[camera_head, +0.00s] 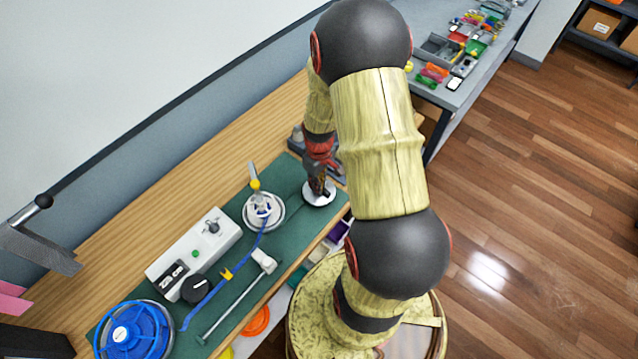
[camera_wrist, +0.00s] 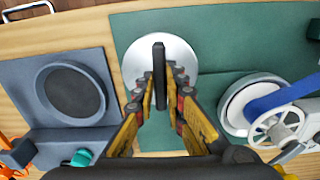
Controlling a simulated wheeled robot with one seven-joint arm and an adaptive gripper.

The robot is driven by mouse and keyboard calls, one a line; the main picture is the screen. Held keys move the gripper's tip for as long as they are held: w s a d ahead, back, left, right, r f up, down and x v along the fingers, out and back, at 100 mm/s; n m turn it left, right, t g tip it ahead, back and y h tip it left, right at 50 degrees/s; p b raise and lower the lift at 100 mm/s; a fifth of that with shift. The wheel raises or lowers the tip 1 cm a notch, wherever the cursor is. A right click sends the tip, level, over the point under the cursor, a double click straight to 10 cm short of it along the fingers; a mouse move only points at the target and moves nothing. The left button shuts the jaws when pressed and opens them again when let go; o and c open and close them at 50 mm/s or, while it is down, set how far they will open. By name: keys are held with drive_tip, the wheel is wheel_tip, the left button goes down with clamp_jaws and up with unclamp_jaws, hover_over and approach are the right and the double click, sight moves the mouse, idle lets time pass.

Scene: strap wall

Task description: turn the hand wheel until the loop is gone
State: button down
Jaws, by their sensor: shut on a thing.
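The hand wheel is a pale round disc (camera_head: 318,200) with a black bar grip, on the green mat; it also shows in the wrist view (camera_wrist: 135,62). My gripper (camera_head: 320,188) reaches down over it from above. In the wrist view my gripper (camera_wrist: 160,86) has its fingers on either side of the black bar (camera_wrist: 159,62) and is shut on it. A blue strap (camera_head: 208,293) runs from the lower left up to a white spoked reel (camera_head: 263,209), with a yellow clip (camera_head: 226,275) on it. I cannot make out a clear loop in the strap.
A blue spool (camera_head: 134,335) is at the lower left. A white control box (camera_head: 195,250) with a black knob stands beside the strap. A grey holder with a round recess (camera_wrist: 72,88) is left of the wheel in the wrist view. The green mat (camera_wrist: 225,25) is clear nearby.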

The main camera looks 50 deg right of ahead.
drive_tip(key=m, duration=0.3)
drive_tip(key=shift+m, duration=2.1)
drive_tip(key=c, duration=1.8)
unclamp_jaws()
drive_tip(key=shift+c, duration=0.2)
wheel_tip(320, 180, up, 12)
